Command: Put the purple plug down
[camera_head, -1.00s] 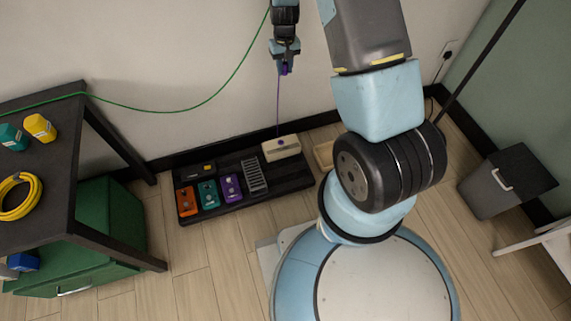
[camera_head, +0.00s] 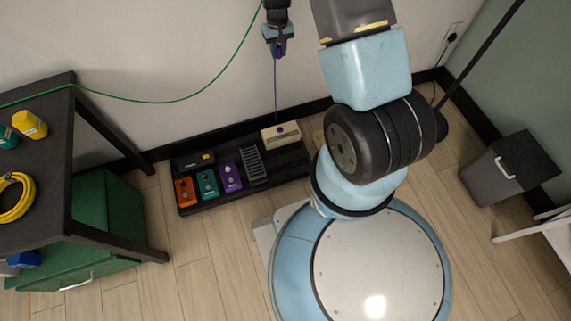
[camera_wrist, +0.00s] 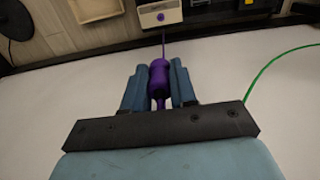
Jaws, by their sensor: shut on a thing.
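My gripper (camera_head: 278,45) is raised in front of the wall, above the pedalboard, at the top of the head view. It is shut on the purple plug (camera_wrist: 159,78), which sits between the two blue fingers in the wrist view. A thin purple cord runs from the plug down to a cream box (camera_head: 281,136) at the back right of the black pedalboard (camera_head: 222,200). The cord's other end meets a purple spot on top of that box. The cream box also shows at the top of the wrist view (camera_wrist: 158,14).
Orange, teal and purple pedals stand on the board. A dark table (camera_head: 58,195) with a yellow cable coil (camera_head: 14,212) and bottles is at left, beside a green cabinet (camera_head: 105,240). A green cable (camera_head: 150,101) hangs along the wall. A grey bin (camera_head: 508,168) stands right. Floor before the board is clear.

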